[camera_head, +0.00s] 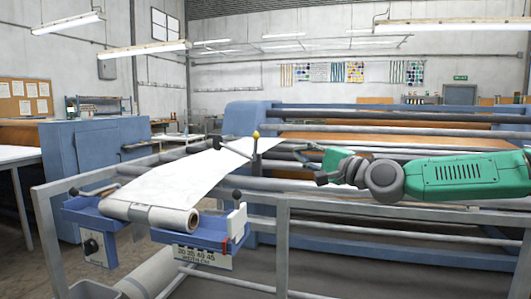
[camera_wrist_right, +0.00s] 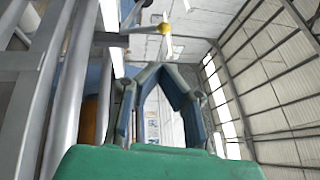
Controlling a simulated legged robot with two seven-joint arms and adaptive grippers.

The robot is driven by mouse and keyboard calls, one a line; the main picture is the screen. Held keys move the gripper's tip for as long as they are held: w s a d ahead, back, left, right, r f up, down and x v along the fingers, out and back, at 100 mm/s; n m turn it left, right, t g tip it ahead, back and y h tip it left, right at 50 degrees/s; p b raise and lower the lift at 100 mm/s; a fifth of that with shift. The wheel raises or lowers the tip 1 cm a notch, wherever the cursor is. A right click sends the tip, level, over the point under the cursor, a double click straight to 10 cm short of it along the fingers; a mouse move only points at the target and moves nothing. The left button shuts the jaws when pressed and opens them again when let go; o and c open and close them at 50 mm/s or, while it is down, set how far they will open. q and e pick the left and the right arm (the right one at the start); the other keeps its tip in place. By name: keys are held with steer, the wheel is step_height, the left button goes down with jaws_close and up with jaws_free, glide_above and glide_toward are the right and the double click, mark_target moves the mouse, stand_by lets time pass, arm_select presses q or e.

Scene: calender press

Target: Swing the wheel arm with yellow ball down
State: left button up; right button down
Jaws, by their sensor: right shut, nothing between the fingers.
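The yellow ball (camera_head: 256,134) tops an upright spoke of the wheel arm (camera_head: 254,149), which stands beside the white sheet at the middle of the press. Another spoke slants left to a dark ball (camera_head: 217,140). In the right wrist view the yellow ball (camera_wrist_right: 163,28) shows beyond the fingers, apart from them. My right gripper (camera_head: 305,152) comes in from the right, to the right of the wheel and slightly lower than the ball. It is shut and empty; its fingers (camera_wrist_right: 158,72) meet in the right wrist view. My left gripper is not in view.
A grey rail frame (camera_head: 350,203) runs across the front. A blue roll stand (camera_head: 205,234) holds a white roll (camera_head: 150,216), whose sheet runs to the press. Long rollers (camera_head: 400,117) of the blue press lie behind my right arm. Open air lies above the yellow ball.

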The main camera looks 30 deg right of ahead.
arm_select(q)
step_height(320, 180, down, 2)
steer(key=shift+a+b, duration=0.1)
steer(key=shift+b, duration=0.4)
arm_select(e)
steer(key=x, duration=1.2)
steer(key=shift+a+r, duration=0.25)
steer(key=shift+a, duration=0.2)
steer(key=shift+w, duration=0.1)
arm_select(q)
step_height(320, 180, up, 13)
steer(key=p, duration=1.3)
arm_select(e)
steer(key=w+a+n+g, duration=0.1)
steer(key=w+a+n+g+h, duration=0.1)
steer(key=g, duration=0.1)
steer(key=w+a+r+g, duration=0.1)
steer(key=w+g, duration=0.1)
steer(key=shift+a+r+n, duration=0.1)
steer(key=shift+a+n, duration=0.1)
steer(key=shift+n, duration=0.2)
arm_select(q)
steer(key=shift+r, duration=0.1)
arm_select(e)
steer(key=shift+s+r, duration=0.15)
